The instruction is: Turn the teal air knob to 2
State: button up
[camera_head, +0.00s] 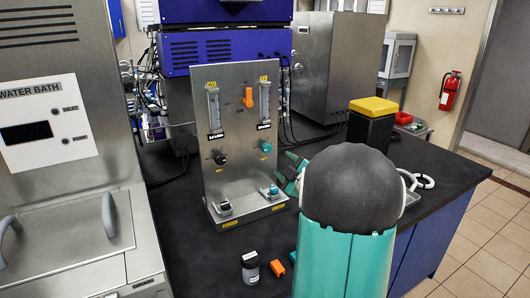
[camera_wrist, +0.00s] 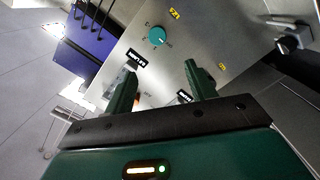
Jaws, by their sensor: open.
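The teal air knob (camera_head: 266,147) sits on the right side of the upright metal panel (camera_head: 238,125). In the wrist view the teal knob (camera_wrist: 157,36) is round, with small dial marks around it that are too small to read. My gripper (camera_head: 286,168) is to the right of the panel in the head view, partly hidden behind my arm. In the wrist view my gripper (camera_wrist: 160,68) has its two green fingers spread apart with nothing between them. The knob appears beyond the fingertips, apart from them.
The panel also carries a black knob (camera_head: 220,157), an orange valve handle (camera_head: 248,97) and two flow tubes. Black and teal fittings (camera_head: 270,192) sit on its base. A dark jar (camera_head: 250,268) and an orange piece (camera_head: 277,268) lie on the black bench in front.

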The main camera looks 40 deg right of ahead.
aim_at(268, 149)
jog(key=shift+n+t+y, duration=0.3)
jog(key=shift+n, duration=0.1)
jog(key=x, duration=0.4)
jog(key=d+x, duration=0.1)
jog(key=x, duration=0.3)
jog(key=f+x, duration=0.1)
jog(key=x, duration=0.4)
jog(key=shift+s+d, duration=0.25)
jog(key=shift+d, duration=0.1)
jog(key=c, duration=1)
